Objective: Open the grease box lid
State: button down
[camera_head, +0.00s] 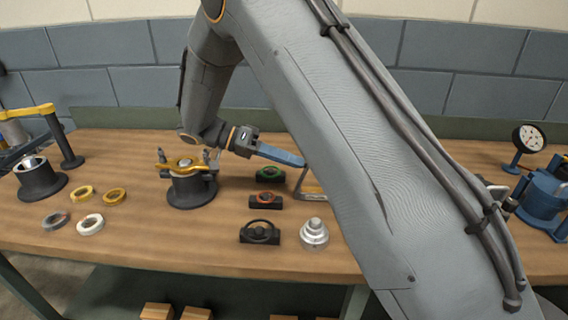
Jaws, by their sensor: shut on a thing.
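My gripper (249,145) is left of my large forearm, above the back-middle of the bench. It is shut on the left end of a flat blue piece (282,156), which appears to be the grease box lid. The blue piece slants slightly down to the right and runs behind my arm. Below its right end, a small part of a pale and orange-edged thing (309,189) shows, perhaps the grease box. My arm hides most of it, so I cannot tell how far the lid is open or how the two join.
A dark round casing (190,190) with a yellow top stands left of my gripper. Black blocks with rings (260,232) and a silver stepped part (314,233) are in front. Loose rings (90,224) lie left. A blue machine (545,199) and gauge (528,139) stand right on the wooden bench (150,238).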

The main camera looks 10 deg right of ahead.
dwell(0.3)
jog(key=c, duration=1.7)
grip_release()
jog(key=b+v, duration=0.2)
jog(key=v, duration=0.5)
jog(key=shift+w+a+r, duration=0.1)
jog(key=shift+a, duration=0.25)
